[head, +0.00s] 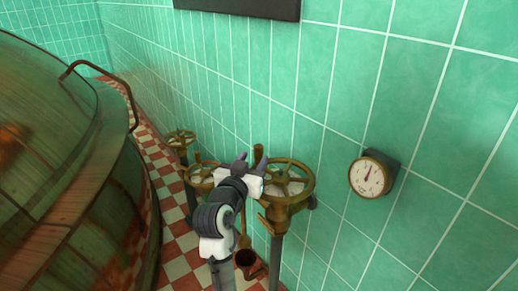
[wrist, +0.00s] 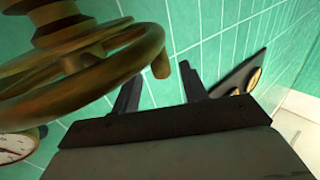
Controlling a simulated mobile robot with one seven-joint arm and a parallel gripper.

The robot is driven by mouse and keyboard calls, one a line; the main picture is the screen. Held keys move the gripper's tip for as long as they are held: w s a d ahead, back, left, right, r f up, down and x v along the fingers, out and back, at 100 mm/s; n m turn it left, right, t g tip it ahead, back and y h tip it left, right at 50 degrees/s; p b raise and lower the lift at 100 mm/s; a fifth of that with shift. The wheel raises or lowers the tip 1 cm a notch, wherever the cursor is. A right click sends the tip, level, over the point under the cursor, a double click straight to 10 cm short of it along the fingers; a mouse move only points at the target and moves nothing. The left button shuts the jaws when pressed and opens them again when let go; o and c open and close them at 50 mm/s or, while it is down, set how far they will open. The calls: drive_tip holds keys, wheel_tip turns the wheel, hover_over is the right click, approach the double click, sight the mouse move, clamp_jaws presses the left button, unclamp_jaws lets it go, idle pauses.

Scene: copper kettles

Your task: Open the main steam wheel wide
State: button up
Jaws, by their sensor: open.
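Several brass handwheels stand along the tiled wall. The largest and nearest wheel (head: 306,185) sits on a post to the right of my gripper (head: 251,163). A middle wheel (head: 196,174) is partly hidden behind my arm, and a smaller wheel (head: 181,137) is farther back. No label shows which is the main steam wheel. In the wrist view a brass wheel (wrist: 95,78) fills the upper left, beside my open gripper (wrist: 160,88). I cannot tell whether a finger touches it.
A large copper kettle (head: 75,175) with a curved handle fills the left. A round white gauge (head: 368,177) is on the green wall to the right. A brown cup-like vessel (head: 246,259) is low behind my arm. Red and white floor tiles (head: 172,205) show between kettle and wheels.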

sight(257, 154)
drive_tip(key=x, duration=0.4)
drive_tip(key=shift+w+d+p, duration=0.15)
drive_tip(key=shift+w+p, duration=0.15)
drive_tip(key=shift+w, duration=0.05)
clamp_jaws()
